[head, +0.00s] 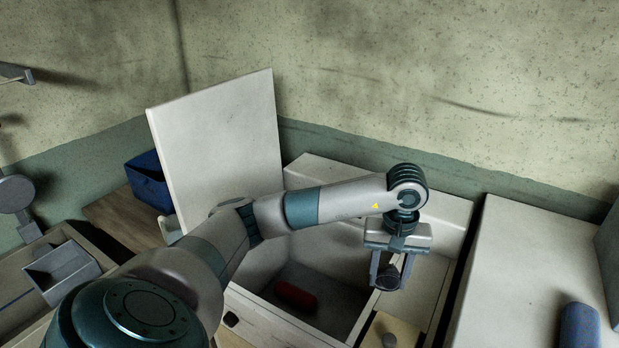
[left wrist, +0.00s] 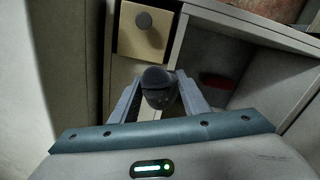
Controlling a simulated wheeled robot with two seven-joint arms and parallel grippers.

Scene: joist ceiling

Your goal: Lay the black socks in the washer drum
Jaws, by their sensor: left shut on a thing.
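My left gripper (head: 389,281) is shut on the dark rolled black socks (head: 388,276) and holds them in the air, right of the washer drum (head: 335,286). In the left wrist view the socks (left wrist: 157,82) sit between the two fingers. The washer is a white top-opening box, and its white lid (head: 213,140) stands raised at the back left. A red rolled item (head: 295,297) lies on the drum's dark floor. It also shows in the left wrist view (left wrist: 216,81). My left arm hides part of the opening. My right gripper is not in view.
A beige panel (head: 402,328) with a grey knob (head: 388,340) is in front of the gripper. A white top (head: 530,250) with a blue rolled item (head: 580,326) stands at right. A blue bin (head: 147,178) and a grey tray (head: 62,269) are at left.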

